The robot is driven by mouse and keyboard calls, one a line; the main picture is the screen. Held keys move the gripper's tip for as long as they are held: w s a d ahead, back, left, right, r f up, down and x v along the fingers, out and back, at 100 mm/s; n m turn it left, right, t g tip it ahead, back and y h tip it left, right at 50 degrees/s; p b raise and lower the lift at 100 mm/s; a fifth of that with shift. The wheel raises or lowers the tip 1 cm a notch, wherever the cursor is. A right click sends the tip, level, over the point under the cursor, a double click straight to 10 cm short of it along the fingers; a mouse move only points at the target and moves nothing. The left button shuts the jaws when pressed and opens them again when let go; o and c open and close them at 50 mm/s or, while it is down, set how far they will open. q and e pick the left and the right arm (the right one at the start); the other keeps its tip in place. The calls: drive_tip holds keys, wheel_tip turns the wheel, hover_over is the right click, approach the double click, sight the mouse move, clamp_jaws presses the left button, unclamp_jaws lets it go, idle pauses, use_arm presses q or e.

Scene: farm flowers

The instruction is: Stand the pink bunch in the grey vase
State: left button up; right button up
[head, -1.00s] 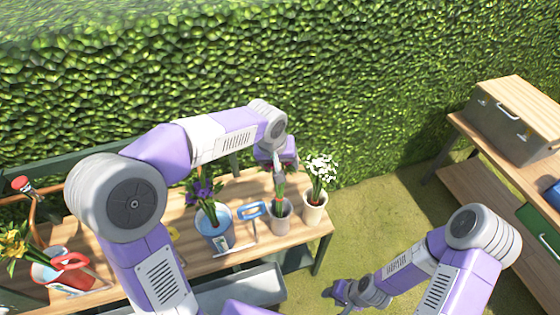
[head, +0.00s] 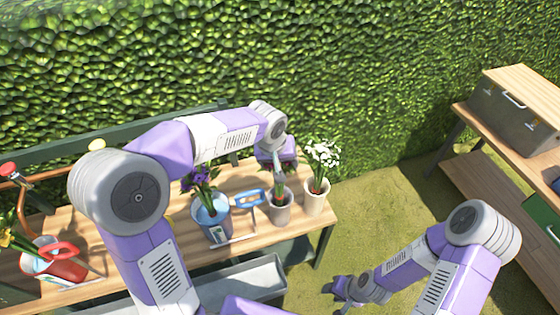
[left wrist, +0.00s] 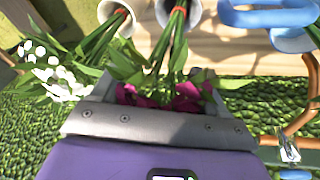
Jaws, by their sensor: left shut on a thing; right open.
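The grey vase (head: 280,212) stands upright near the right end of the wooden bench. My left gripper (head: 279,168) is right above it, pointing down. In the left wrist view my left gripper (left wrist: 165,92) is shut on the pink bunch (left wrist: 188,98), around its dark pink blooms. The green stems with a red band run into the mouth of the grey vase (left wrist: 193,14). The vase's inside and the stem ends are hidden. My right gripper (head: 341,291) is open and empty, low over the grass, away from the bench.
A white pot of white flowers (head: 316,198) stands close right of the vase. A hedge rises behind the bench.

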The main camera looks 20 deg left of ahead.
use_arm(q)
drive_tip(key=o, duration=1.6)
drive_tip(key=shift+o, duration=0.2)
drive_tip(key=p+v, duration=0.2)
drive_tip(key=v, duration=0.5)
drive_tip(key=shift+s+r, duration=0.15)
drive_tip(key=shift+r, duration=0.2)
drive_tip(key=shift+f, duration=0.1)
